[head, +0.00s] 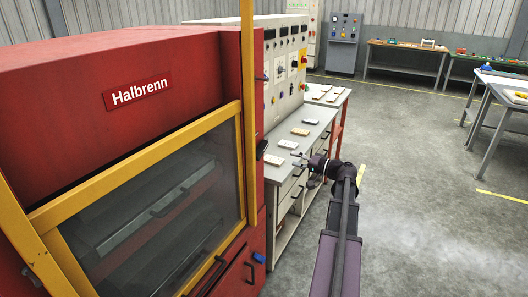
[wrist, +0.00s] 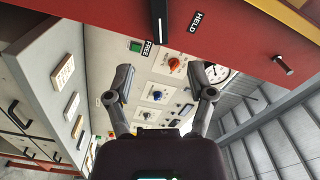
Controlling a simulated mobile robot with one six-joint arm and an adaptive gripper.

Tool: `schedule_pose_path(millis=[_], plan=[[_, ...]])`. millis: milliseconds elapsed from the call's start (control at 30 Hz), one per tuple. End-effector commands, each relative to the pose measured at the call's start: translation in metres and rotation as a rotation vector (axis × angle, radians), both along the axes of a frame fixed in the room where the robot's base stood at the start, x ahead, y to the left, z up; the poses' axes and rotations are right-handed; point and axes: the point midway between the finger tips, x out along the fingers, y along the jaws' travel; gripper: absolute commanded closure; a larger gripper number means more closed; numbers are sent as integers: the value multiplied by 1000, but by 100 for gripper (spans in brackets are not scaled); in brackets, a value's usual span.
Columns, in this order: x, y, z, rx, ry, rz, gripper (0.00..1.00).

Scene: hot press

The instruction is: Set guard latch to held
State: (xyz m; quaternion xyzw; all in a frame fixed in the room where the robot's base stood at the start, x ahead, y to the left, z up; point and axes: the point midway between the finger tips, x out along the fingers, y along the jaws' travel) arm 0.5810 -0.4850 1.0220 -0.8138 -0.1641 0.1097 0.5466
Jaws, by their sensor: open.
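The guard latch (wrist: 158,22) is a black lever with a white stripe, on the red panel at the top of the wrist view. Its lower tip lies beside the FREE label (wrist: 147,48). The HELD label (wrist: 196,21) sits to the right, apart from the lever. My gripper (wrist: 161,76) is open and empty, its fingers spread below the latch in the picture, with no visible contact. In the head view my gripper (head: 300,157) is small, to the right of the red press (head: 110,60). I cannot clearly make out the latch there.
A bench (head: 314,130) with several small blocks stands beside the press, below a control cabinet (head: 284,75) with knobs. A metal peg (wrist: 283,65) juts from the red panel. A yellow guard frame (head: 140,160) fronts the press. The floor (head: 410,200) at right is clear.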

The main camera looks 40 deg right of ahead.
Motion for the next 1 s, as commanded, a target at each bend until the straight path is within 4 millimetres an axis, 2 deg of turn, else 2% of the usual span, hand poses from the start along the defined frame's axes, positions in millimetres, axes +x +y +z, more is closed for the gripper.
schedule_pose_path(millis=[267, 1000], plan=[[18, 7, 0, 0, 0, 0, 30], [111, 45, 0, 0, 1, 0, 30]])
